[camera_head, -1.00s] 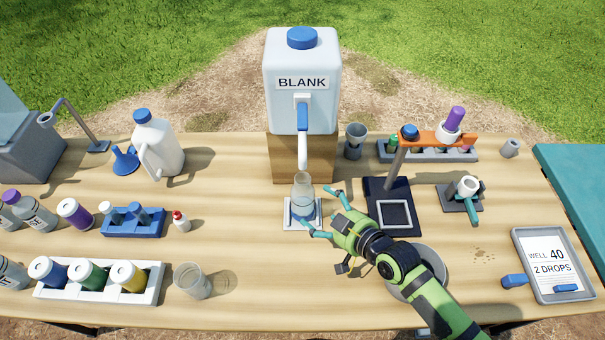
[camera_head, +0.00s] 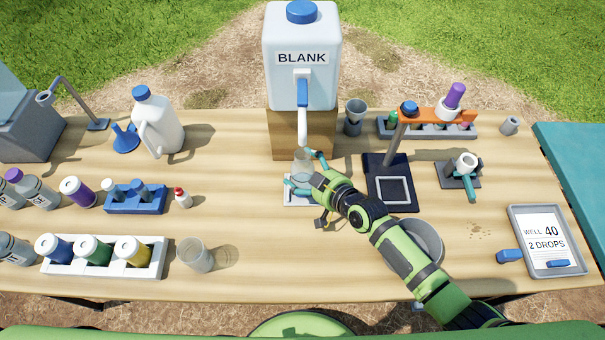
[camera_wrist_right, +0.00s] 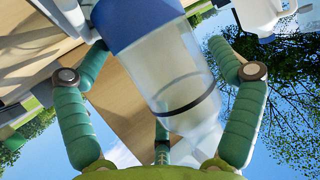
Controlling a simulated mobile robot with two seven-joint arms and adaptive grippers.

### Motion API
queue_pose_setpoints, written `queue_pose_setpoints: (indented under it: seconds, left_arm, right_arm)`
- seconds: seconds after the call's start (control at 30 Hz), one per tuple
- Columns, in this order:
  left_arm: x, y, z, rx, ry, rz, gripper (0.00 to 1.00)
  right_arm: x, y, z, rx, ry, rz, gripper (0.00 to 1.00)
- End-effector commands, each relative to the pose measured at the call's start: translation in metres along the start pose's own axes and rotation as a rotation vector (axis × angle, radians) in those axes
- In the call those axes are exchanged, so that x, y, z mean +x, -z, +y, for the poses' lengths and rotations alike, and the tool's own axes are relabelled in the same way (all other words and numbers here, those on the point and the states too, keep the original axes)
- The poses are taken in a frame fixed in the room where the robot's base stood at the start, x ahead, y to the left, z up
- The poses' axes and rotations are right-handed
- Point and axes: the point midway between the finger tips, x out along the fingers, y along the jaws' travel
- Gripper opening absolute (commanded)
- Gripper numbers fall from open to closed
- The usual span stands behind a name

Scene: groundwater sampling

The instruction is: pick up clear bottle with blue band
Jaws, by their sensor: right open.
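The clear bottle with the blue band (camera_head: 302,163) stands on a white square plate (camera_head: 301,201) under the spout of the BLANK jug (camera_head: 302,85). In the head view its lower part is mostly hidden by my right gripper (camera_head: 302,172). My right gripper is open, its fingers on either side of the bottle. In the right wrist view the bottle (camera_wrist_right: 178,80) lies between the spread fingers, its blue band (camera_wrist_right: 137,15) near the top edge. Gaps show beside the bottle there. My left gripper is out of view.
The jug's spout (camera_head: 302,125) hangs directly above the bottle. A dark stand with an orange arm (camera_head: 425,112) is to the right. An empty clear cup (camera_head: 196,255) stands at front left, with a white bottle rack (camera_head: 55,268) beside it. The table's front middle is clear.

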Motion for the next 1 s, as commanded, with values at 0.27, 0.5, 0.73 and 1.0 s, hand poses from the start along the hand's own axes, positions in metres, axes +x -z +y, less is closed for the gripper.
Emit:
queue_pose_setpoints:
  seconds: [0.27,0.5,0.73,1.0]
  left_arm:
    - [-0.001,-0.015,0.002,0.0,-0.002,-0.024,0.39]
    - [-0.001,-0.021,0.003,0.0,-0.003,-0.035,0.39]
    - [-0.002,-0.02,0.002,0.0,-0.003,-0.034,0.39]
    - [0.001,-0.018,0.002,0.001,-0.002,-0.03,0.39]
  right_arm:
    - [-0.001,0.0,0.0,0.0,0.0,-0.001,0.41]
    - [-0.001,0.0,0.0,0.0,0.0,0.0,0.41]
    - [-0.006,0.014,0.0,0.001,0.0,0.004,0.41]
    - [-0.033,0.022,-0.017,0.002,0.002,-0.003,0.41]
